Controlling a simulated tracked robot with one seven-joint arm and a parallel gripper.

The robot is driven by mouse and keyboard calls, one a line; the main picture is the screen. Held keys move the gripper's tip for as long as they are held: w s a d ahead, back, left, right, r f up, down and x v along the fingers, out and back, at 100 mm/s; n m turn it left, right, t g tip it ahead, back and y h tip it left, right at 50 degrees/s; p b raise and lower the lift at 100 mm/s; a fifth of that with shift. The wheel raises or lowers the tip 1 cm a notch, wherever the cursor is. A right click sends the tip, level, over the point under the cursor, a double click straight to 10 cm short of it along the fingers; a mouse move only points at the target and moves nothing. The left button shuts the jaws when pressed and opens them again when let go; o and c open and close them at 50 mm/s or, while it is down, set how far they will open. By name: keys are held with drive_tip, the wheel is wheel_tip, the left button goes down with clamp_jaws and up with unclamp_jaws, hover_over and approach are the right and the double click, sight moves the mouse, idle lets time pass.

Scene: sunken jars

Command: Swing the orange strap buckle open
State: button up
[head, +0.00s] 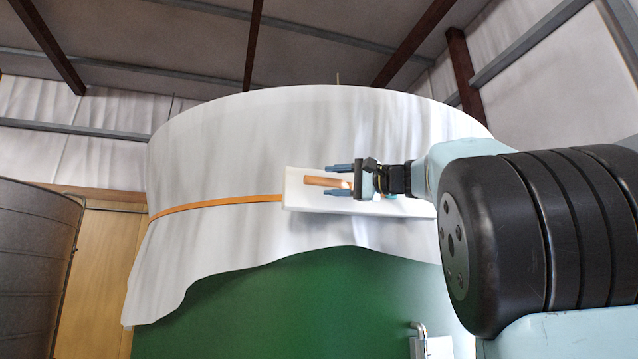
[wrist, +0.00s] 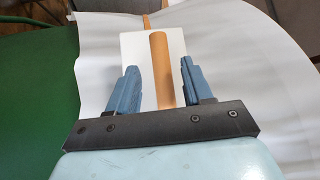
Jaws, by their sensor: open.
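The orange strap (head: 215,203) runs around a white cloth cover on a large green tank and ends at a white plate (head: 300,190). An orange-brown bar, the buckle (head: 322,182), sits on this plate. In the wrist view the buckle (wrist: 160,68) points away from me between my fingers, over the white plate (wrist: 133,50). My gripper (head: 340,180) is open, with blue fingers on either side of the bar. In the wrist view my gripper (wrist: 155,80) shows gaps on both sides of the bar.
The white cloth (head: 230,140) drapes over the green tank (head: 290,300). A metal pipe fitting (head: 418,330) stands low in front of the tank. A dark round vessel (head: 35,260) is at the left. A short strip of strap (wrist: 146,20) shows beyond the plate.

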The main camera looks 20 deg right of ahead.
sight(323, 182)
drive_tip(key=shift+x, duration=2.5)
drive_tip(key=shift+f, duration=0.1)
clamp_jaws()
